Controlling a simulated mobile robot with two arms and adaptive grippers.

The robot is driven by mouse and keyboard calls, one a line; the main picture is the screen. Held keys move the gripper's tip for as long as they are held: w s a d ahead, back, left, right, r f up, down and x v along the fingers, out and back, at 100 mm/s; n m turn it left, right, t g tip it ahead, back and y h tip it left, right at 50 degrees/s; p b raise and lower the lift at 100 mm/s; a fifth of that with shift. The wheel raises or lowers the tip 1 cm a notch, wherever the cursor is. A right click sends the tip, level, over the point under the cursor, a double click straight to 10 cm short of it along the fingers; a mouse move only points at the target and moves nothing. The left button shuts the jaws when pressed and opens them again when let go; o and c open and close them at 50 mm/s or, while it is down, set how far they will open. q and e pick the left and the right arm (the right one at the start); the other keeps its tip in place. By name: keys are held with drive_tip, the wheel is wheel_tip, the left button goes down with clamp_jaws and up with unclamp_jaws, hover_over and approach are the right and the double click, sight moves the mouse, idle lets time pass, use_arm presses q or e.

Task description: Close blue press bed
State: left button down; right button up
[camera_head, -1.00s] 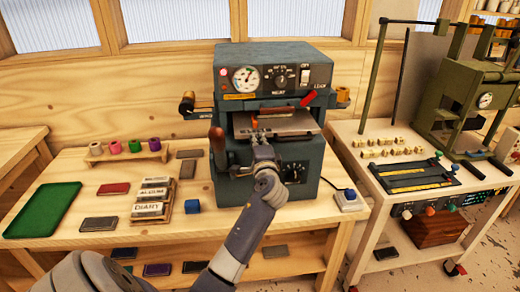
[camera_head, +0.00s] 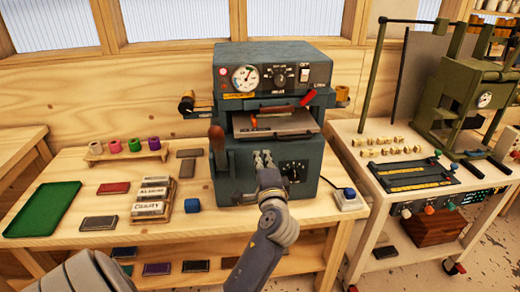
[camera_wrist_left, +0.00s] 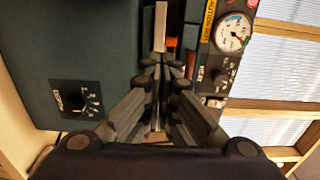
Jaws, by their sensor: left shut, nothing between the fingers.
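The blue-grey press (camera_head: 232,180) stands on the wooden bench, with a gauge and dials on its upper front. Its bed (camera_head: 275,128), a flat grey plate, lies in the slot across the middle, with its front edge near the press face. In the left wrist view the bed (camera_wrist_left: 160,28) shows edge-on as a pale strip beyond the fingertips. My left gripper (camera_head: 263,158) is in front of the press, just below the bed's front edge. Its fingers (camera_wrist_left: 161,62) are shut and empty; I cannot tell whether they touch the bed. My right gripper is not in view.
A brown-knobbed lever (camera_head: 216,138) is at the press's left. A blue button box (camera_head: 348,199) sits at its right. A white cart (camera_head: 372,188) stands right.

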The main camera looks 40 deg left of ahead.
use_arm(q)
drive_tip(key=s+d+r+m+t+h+p, duration=0.1)
drive_tip(key=d+r+m+t+h+p, duration=0.25)
drive_tip(key=d+h+p, duration=0.5)
drive_tip(key=shift+y, duration=0.85)
drive_tip(key=p+x, duration=0.2)
drive_tip(key=x, duration=0.2)
drive_tip(key=a+p+x, duration=0.1)
drive_tip(key=p+x, duration=0.1)
drive_tip(key=x, duration=0.2)
drive_tip(key=s+f+p+x, duration=0.1)
drive_tip(key=p+x, duration=0.1)
drive_tip(key=x, duration=0.2)
drive_tip(key=shift+a+f, duration=0.1)
drive_tip(key=shift+a, duration=0.25)
drive_tip(key=shift+w+a+f+p, duration=0.1)
drive_tip(key=shift+a+f+p, duration=0.15)
drive_tip(key=shift+a, duration=0.3)
